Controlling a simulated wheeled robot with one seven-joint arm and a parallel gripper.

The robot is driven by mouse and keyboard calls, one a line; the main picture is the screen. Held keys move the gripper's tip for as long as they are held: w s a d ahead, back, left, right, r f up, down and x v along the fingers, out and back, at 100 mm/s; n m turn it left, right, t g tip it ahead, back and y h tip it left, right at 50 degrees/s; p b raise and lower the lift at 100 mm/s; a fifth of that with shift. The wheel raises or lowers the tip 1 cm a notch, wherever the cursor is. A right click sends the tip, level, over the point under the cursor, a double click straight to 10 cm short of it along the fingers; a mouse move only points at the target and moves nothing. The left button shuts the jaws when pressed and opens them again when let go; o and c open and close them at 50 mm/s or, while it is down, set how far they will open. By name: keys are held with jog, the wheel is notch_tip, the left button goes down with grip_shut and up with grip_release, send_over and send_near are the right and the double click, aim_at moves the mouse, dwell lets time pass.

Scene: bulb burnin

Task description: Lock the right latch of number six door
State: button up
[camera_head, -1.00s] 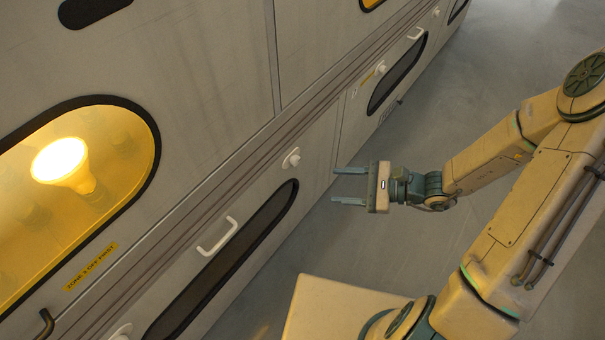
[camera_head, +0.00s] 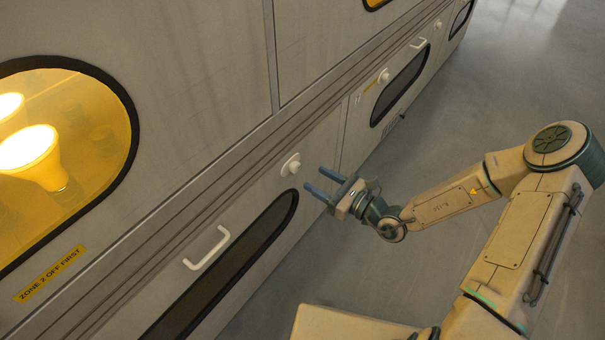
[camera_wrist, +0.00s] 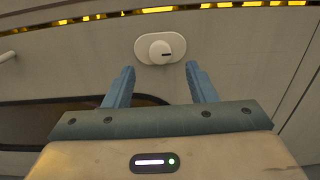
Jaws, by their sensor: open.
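A white round latch knob on an oval plate (camera_head: 291,165) sits on the grey lower door, up and right of its dark window. It also shows in the wrist view (camera_wrist: 160,49), centred just beyond the fingertips, with a short dark mark on the right of the knob. My gripper (camera_head: 315,180) is open and empty, its two blue fingers pointing at the panel close to the knob. In the wrist view the fingers (camera_wrist: 160,70) stand left and right below the knob, apart from it. No door number is readable.
The door has a white bar handle (camera_head: 207,248) and a long dark window (camera_head: 235,265). A yellow label (camera_head: 51,273) reads "ZONE 2 OFF FIRST" below a lit bulb window. Another latch (camera_head: 384,75) and handle (camera_head: 418,43) lie farther along. Grey floor is clear at right.

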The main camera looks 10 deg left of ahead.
aim_at(297, 168)
jog(key=b+x, duration=0.1)
jog(key=x, duration=0.5)
grip_shut()
